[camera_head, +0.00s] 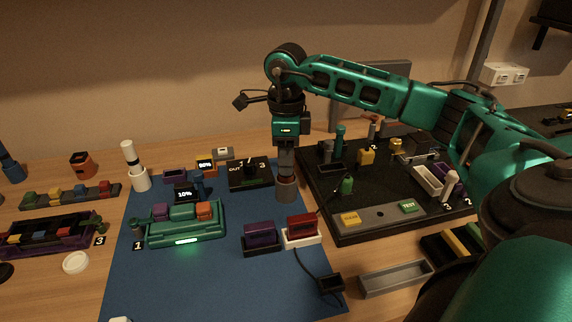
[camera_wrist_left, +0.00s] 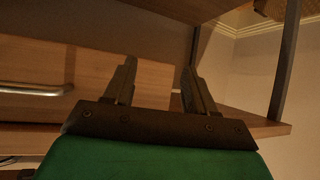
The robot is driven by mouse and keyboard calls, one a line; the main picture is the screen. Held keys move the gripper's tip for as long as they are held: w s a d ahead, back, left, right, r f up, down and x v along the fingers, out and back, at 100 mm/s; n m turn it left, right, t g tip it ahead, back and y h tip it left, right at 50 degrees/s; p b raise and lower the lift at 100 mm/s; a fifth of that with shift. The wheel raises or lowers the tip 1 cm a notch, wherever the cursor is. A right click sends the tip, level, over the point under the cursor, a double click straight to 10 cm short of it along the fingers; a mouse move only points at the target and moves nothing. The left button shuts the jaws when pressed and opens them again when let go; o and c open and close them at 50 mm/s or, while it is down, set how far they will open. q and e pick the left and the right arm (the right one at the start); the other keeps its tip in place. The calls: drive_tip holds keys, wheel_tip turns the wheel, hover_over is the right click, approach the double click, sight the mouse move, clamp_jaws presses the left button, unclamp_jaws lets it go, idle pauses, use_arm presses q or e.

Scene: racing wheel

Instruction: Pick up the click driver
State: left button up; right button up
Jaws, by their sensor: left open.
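My right gripper (camera_head: 286,168) points straight down above the blue mat (camera_head: 200,280), between the black switch box and the black board. A grey-brown cylinder (camera_head: 286,190) is directly at its fingertips; I cannot tell whether it is gripped or whether it is the click driver. The fingers are too small and dark to read. A white upright tool (camera_head: 130,152) stands at the mat's back left, and a teal upright piece (camera_head: 340,138) on the black board; no label marks either as the driver. My left gripper (camera_wrist_left: 157,80) is open and empty in the left wrist view, facing wooden furniture.
The black board (camera_head: 330,215) with buttons and blocks is at the right. A green lit dock (camera_head: 185,230), a purple block (camera_head: 260,234) and a red block (camera_head: 302,225) sit on the mat. A grey tray (camera_head: 396,278) lies in front. The mat's front left is mostly clear.

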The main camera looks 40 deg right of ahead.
clamp_jaws()
